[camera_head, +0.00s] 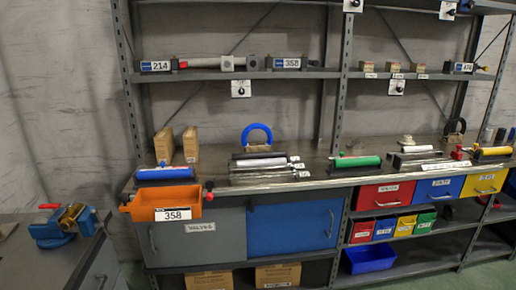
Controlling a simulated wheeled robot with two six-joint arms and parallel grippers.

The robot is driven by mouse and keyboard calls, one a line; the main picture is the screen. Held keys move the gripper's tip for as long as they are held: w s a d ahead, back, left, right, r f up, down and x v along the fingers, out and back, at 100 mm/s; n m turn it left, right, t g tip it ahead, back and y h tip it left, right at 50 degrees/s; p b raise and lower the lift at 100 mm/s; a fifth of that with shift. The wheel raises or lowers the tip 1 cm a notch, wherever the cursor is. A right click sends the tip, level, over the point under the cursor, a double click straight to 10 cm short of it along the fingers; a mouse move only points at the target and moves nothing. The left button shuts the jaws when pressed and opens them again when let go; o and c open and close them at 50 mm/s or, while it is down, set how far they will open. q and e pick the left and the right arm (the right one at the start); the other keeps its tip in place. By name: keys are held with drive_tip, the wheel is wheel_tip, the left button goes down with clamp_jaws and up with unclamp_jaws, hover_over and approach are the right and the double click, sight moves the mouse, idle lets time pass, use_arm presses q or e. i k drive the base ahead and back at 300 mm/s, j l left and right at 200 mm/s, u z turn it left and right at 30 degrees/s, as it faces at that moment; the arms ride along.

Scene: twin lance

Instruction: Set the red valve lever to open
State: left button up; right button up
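A red lever (49,206) shows at the far left, beside a brass-coloured valve body (72,214). The valve body is held in or rests on a blue vise (52,234) on a grey bench (30,265). The lever looks about level and points left. It is small here, and I cannot read any open or closed marking. Neither of my grippers is in view.
An orange bin (165,200) marked 358 sits at the front of a long workbench, above a grey door (195,243) and a blue door (290,228). Rollers, including a green one (357,161), lie on the top. A floor gap separates the benches. A blue bin (370,260) stands low right.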

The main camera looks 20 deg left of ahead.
sight(51, 205)
drive_tip(key=u, duration=1.95)
drive_tip(key=k+l+z, duration=0.1)
drive_tip(key=l+z, duration=0.25)
drive_tip(key=l, duration=0.1)
